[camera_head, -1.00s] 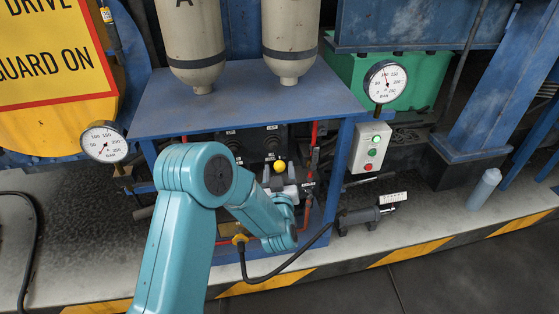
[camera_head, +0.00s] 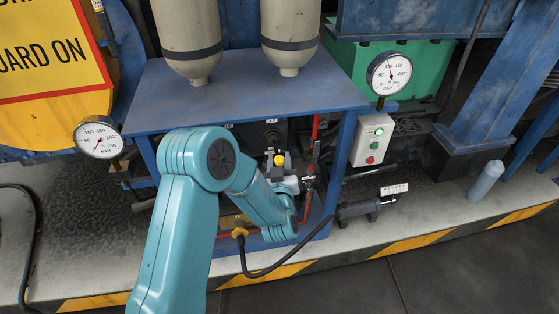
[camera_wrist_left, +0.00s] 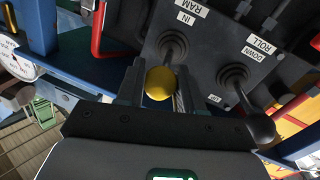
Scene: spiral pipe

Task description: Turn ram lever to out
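The ram lever with its yellow ball knob (camera_wrist_left: 160,83) stands on a dark panel beside the label RAM IN, in the left wrist view. In the head view its yellow knob (camera_head: 279,160) shows just above my left gripper (camera_head: 288,182). My left gripper (camera_wrist_left: 158,92) has one finger on each side of the knob, very close to it. Whether the fingers touch it cannot be told. The roll lever (camera_wrist_left: 236,80), with a black knob, stands to the right. My right gripper is not in view.
A blue frame (camera_head: 240,100) with a flat top stands over the panel, with two tanks above it. Red pipes (camera_head: 308,180) run just right of my gripper. A button box (camera_head: 372,140) and gauge (camera_head: 389,74) stand further right. A black cable hangs in front.

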